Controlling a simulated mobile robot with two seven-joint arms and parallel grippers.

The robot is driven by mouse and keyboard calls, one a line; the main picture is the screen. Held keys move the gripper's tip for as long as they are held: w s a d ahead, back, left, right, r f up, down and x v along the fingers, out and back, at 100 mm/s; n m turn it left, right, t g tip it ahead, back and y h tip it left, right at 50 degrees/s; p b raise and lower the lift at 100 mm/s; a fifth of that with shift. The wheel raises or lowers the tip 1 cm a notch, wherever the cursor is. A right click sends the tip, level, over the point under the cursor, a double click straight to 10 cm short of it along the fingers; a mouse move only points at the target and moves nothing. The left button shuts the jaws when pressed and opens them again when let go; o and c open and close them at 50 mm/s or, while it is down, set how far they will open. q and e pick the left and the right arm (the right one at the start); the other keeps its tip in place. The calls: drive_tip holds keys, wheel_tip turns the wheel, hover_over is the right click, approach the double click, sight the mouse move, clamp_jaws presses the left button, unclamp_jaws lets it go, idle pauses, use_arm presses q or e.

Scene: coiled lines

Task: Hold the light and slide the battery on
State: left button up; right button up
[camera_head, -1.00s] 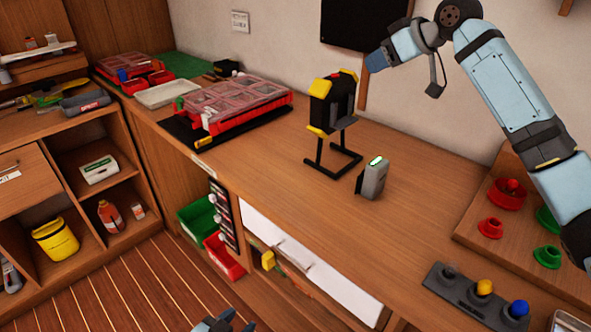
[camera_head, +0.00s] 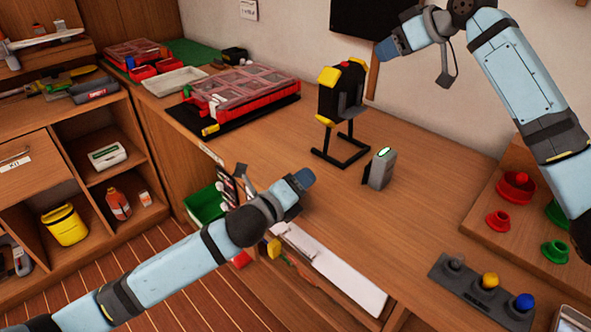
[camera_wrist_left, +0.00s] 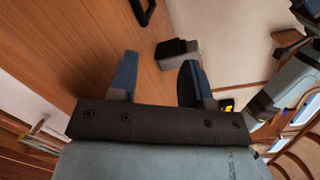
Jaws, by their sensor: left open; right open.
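The black and yellow work light (camera_head: 342,92) stands upright on its black frame stand on the bench. The grey battery (camera_head: 380,168) stands apart from it, to its lower right, with a lit green strip on top. My left gripper (camera_head: 304,179) is over the bench's front edge, left of the battery. In the left wrist view its fingers (camera_wrist_left: 157,80) are open and empty, with the battery (camera_wrist_left: 180,54) beyond them and part of a black frame at the top. My right gripper (camera_head: 383,52) is at the light's upper right, apart from it; its fingertips are small here.
A red organizer case (camera_head: 245,95) lies on a black mat at the bench's left. A panel with red and green knobs (camera_head: 515,190) and a button strip (camera_head: 483,288) are at the right. Bench before the battery is clear.

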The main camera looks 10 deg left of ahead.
sight(326, 142)
use_arm(q)
drive_tip(key=w+m, duration=0.1)
drive_tip(key=m, duration=0.2)
drive_tip(key=w+m, duration=0.1)
drive_tip(key=m, duration=0.1)
drive_tip(key=w+a+m+t, duration=0.1)
drive_tip(key=m, duration=0.2)
drive_tip(key=shift+w+a+m+y, duration=0.1)
drive_tip(key=shift+w+m+y, duration=0.2)
drive_tip(key=shift+w+a+m, duration=0.2)
drive_tip(key=shift+w+m, duration=0.2)
drive_tip(key=shift+m, duration=0.6)
drive_tip(key=shift+w+d, duration=0.1)
drive_tip(key=shift+w, duration=0.15)
drive_tip(key=x, duration=1.3)
drive_tip(key=shift+w, duration=0.15)
drive_tip(key=shift+r, duration=0.1)
